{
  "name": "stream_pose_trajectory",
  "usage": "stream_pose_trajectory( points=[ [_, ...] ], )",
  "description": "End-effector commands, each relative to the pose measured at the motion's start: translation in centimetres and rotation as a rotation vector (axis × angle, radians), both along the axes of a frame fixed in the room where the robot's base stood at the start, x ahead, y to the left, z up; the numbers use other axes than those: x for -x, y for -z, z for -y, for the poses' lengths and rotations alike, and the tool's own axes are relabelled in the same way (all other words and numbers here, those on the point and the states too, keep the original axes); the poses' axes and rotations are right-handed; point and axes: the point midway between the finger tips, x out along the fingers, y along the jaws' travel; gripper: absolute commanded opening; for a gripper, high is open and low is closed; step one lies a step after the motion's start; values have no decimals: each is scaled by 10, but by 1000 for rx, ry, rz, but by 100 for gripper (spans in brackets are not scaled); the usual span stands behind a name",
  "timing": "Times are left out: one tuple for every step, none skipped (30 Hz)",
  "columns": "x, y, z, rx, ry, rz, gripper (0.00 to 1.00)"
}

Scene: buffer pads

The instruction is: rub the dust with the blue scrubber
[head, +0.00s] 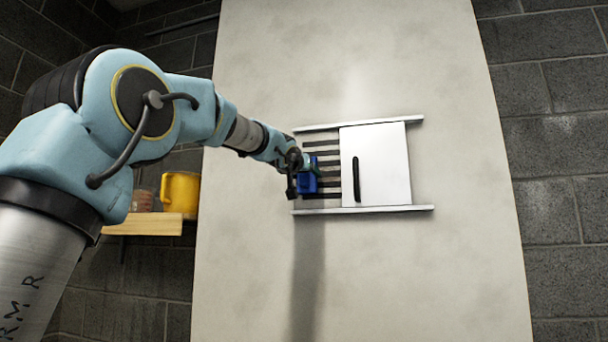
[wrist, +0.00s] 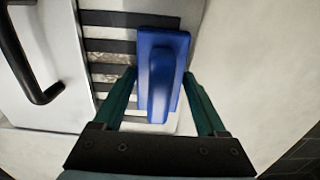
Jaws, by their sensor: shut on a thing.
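The blue scrubber (head: 307,182) is held in my gripper (head: 304,168) in front of the left part of a wall vent. In the wrist view the scrubber (wrist: 177,45) has a raised handle between the two green fingers of my gripper (wrist: 160,85), which are shut on it. It covers the right ends of the dark slats there; whether it touches them I cannot tell. Speckled greyish dust (wrist: 112,58) shows between the slats, left of the scrubber in the wrist view. Some of the vent is hidden behind the scrubber and gripper.
A white sliding panel (head: 385,165) with a black handle (head: 356,179) covers the vent's right part, between two metal rails (head: 375,209). The pale wall around the vent is clear.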

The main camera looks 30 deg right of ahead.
Motion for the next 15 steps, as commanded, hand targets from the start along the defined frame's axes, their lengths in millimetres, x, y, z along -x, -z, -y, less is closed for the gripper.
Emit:
stream_pose_trajectory(
  points=[
    [-1,-1,1,1,0,1,30],
    [-1,-1,1,1,0,1,30],
    [-2,0,2,1,0,1,30],
    [-2,0,2,1,0,1,30],
    [-3,0,3,1,0,1,30],
    [-3,0,3,1,0,1,30],
    [-4,0,3,1,0,1,30],
    [-4,0,4,1,0,1,30],
    [-4,0,4,1,0,1,30],
    [-3,0,4,1,1,1,30],
    [-3,1,5,1,1,1,30],
    [-1,1,6,1,2,1,30],
    [1,2,8,1,3,1,30],
    [3,3,10,1,3,1,30],
    [5,3,12,2,3,2,30]
  ],
)
